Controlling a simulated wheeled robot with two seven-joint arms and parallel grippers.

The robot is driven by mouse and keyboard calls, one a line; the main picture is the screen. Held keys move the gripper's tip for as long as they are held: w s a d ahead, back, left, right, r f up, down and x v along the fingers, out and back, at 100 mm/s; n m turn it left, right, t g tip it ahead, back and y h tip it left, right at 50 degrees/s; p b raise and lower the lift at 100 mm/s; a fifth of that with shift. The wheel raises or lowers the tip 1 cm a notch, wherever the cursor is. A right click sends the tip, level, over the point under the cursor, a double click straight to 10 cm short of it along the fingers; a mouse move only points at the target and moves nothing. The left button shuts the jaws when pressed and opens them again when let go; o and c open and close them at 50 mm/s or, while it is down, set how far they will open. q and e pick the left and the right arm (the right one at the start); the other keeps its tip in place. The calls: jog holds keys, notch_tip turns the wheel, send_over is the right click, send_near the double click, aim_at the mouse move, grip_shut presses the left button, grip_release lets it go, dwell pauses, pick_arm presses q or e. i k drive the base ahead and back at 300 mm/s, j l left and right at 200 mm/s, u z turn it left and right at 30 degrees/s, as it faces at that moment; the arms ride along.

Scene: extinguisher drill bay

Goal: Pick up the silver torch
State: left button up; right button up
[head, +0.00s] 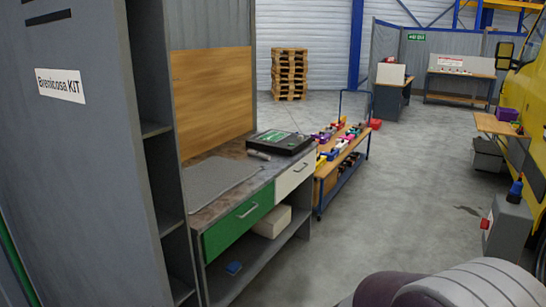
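A small silver-grey cylinder, which looks like the silver torch (259,155), lies on the workbench top (212,163) in the head view. It lies just left of a flat black case (281,143) with a green panel, near the back of the bench. It is small in the picture, so its details are unclear. Neither of my grippers shows in this view.
A grey cabinet (75,150) stands close at the left. The bench has a green drawer (240,221) and a white drawer (294,174). A blue-framed trolley (328,173) with several coloured items stands beyond it. The floor right of the bench is clear.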

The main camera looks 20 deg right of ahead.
aim_at(253, 152)
jog(key=i+l+z, duration=0.25)
jog(key=z, duration=0.15)
jog(key=i+l+z, duration=0.15)
jog(key=i+z, duration=0.25)
jog(key=i+l+z, duration=0.1)
jog(key=z, duration=0.3)
jog(key=i, duration=1.9)
jog(key=i+l+u, duration=0.1)
jog(key=i, duration=1.8)
jog(key=i+j+u, duration=0.1)
jog(key=u, duration=0.3)
jog(key=i+u, duration=0.5)
jog(key=u, duration=0.3)
jog(key=i+l+u, duration=0.15)
jog(key=u, duration=0.25)
jog(key=i+l+u, duration=0.15)
jog(key=u, duration=0.25)
jog(key=i+l, duration=0.05)
jog(key=i, duration=0.05)
